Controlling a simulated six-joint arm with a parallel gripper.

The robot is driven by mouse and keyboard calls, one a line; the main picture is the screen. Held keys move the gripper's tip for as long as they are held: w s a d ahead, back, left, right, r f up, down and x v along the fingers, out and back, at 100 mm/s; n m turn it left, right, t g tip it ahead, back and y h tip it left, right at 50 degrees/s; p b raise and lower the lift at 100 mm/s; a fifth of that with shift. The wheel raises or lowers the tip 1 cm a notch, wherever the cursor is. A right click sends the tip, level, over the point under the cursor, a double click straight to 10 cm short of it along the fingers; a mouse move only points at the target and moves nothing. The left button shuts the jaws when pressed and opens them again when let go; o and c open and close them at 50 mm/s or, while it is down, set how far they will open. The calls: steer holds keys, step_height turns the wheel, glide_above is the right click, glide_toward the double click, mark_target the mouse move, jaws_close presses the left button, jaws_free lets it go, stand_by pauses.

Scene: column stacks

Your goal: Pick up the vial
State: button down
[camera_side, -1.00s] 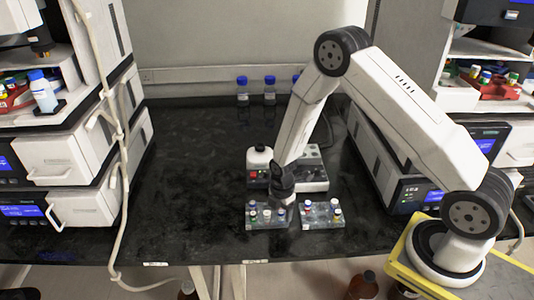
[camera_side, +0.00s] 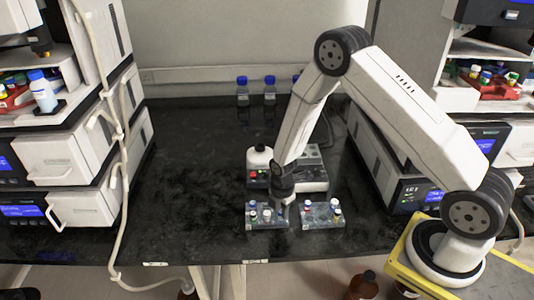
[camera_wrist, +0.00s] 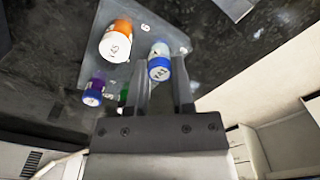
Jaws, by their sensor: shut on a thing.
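The vial with a blue cap and white top label (camera_wrist: 159,68) stands between my two fingers in the wrist view, at the edge of a clear rack. My gripper (camera_wrist: 160,85) is shut on it. In the side view my gripper (camera_side: 283,203) is low at the right part of the left rack (camera_side: 262,225), and the held vial is largely hidden there. I cannot tell whether it is clear of the rack. Other vials in the wrist view are an orange one with a white cap (camera_wrist: 116,44), a purple one (camera_wrist: 93,92) and a partly hidden green one (camera_wrist: 123,98).
A second rack (camera_side: 322,222) with several vials stands close on the right. A device with a red button (camera_side: 315,170) is just behind. Blue-capped bottles (camera_side: 242,90) stand at the back. The black bench (camera_side: 190,180) is clear to the left.

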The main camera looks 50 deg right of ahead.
steer(key=shift+r, duration=0.15)
steer(key=shift+r, duration=0.8)
steer(key=s+r, duration=1.1)
steer(key=s, duration=0.3)
steer(key=shift+a, duration=0.4)
